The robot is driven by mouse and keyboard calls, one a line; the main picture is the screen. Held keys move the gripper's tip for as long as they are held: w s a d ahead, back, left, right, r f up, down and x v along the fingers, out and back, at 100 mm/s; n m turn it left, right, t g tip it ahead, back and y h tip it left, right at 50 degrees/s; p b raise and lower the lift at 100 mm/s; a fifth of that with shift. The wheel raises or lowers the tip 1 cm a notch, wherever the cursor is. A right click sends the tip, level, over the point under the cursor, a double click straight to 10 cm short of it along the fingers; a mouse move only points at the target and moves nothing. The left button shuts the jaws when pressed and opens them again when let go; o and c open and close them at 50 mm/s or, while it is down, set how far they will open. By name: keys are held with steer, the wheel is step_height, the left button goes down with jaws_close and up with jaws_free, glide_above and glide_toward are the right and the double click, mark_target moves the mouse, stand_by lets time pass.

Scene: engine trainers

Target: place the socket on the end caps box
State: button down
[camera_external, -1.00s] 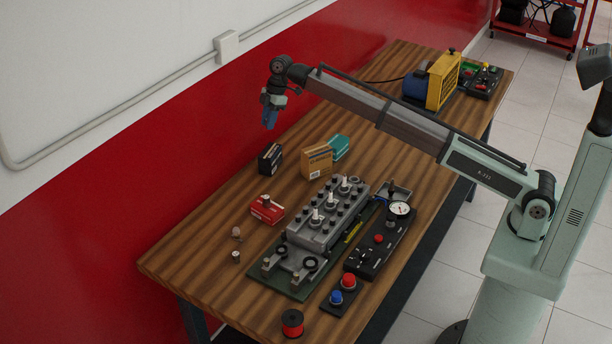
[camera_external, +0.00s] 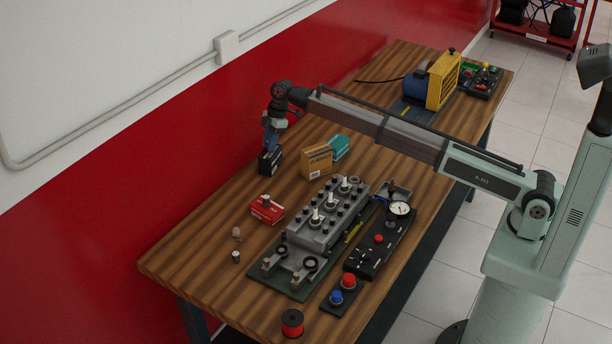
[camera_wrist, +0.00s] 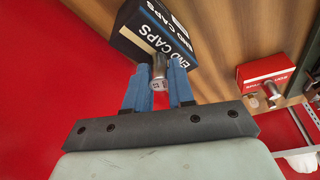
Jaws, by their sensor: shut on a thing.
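My gripper (camera_external: 270,142) points down just over the box. In the wrist view my gripper (camera_wrist: 159,80) has its blue fingers closed on the socket (camera_wrist: 159,70), a short silvery cylinder. The socket appears against or just over the box's edge; I cannot tell whether they touch. In the external view the socket is too small to make out.
An orange-brown box (camera_external: 316,161) and a teal box (camera_external: 341,147) stand right of the end caps box. A red box (camera_external: 267,208) lies nearer. The engine block trainer (camera_external: 325,215) occupies the table's middle. The red wall (camera_external: 200,150) is close behind.

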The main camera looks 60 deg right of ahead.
steer(key=shift+f, duration=0.1)
steer(key=c, duration=1)
jaws_free()
steer(key=shift+o, duration=0.2)
steer(key=v, duration=1.2)
